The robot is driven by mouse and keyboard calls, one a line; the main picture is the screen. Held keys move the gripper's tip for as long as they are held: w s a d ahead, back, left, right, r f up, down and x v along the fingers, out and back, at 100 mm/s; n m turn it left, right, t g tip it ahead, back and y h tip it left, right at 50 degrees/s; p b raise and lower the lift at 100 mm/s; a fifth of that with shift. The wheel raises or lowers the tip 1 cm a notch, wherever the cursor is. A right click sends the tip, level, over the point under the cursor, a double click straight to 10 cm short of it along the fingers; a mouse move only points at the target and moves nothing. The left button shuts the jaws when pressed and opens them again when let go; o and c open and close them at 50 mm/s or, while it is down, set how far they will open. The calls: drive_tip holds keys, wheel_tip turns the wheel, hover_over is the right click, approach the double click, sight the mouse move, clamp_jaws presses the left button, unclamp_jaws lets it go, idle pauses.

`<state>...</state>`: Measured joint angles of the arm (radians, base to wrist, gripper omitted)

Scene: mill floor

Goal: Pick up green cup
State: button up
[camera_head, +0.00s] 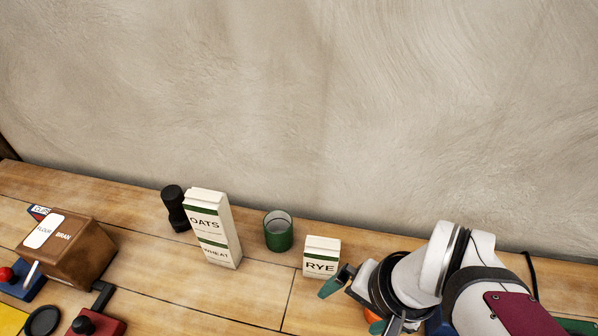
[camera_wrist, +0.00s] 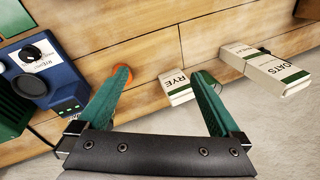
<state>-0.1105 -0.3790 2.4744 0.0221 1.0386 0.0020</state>
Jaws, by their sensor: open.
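The green cup (camera_head: 278,236) stands upright on the wooden table near the wall in the head view, between the tall oats and wheat stack and the rye box. Its open top faces up and looks empty. My gripper (camera_head: 362,302) is to the right of and nearer than the cup, beyond the rye box, and does not touch the cup. In the wrist view my gripper (camera_wrist: 161,76) shows two green fingers spread wide apart with nothing held between them.
The rye box (camera_head: 321,258) stands between cup and gripper; it also shows in the wrist view (camera_wrist: 176,87). The oats and wheat stack (camera_head: 213,228) and a black object (camera_head: 174,208) are left of the cup. An orange object (camera_wrist: 122,76) is partly behind one finger.

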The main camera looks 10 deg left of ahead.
drive_tip(key=w+a+f+n+t+y, duration=0.1)
drive_tip(key=w+a+t, duration=0.1)
drive_tip(key=w+a, duration=0.5)
drive_tip(key=w+a+t, duration=0.2)
drive_tip(key=w+a, duration=0.2)
drive_tip(key=w, duration=0.5)
drive_tip(key=t+h, duration=0.2)
drive_tip(key=t, duration=0.3)
hover_over(284, 217)
drive_tip(key=s, duration=0.3)
wheel_tip(284, 217, down, 5)
drive_tip(key=f+t+h, duration=0.1)
drive_tip(key=f, duration=0.2)
drive_tip(key=f+t+h, duration=0.1)
drive_tip(key=f+h, duration=0.1)
drive_tip(key=f, duration=0.2)
drive_tip(key=f+t+h, duration=0.1)
drive_tip(key=f, duration=0.3)
drive_tip(key=shift+s+a+f+n+h, duration=0.1)
drive_tip(key=shift+a+n+h, duration=0.2)
drive_tip(key=shift+n, duration=0.1)
drive_tip(key=x, duration=0.3)
drive_tip(key=c, duration=1.3)
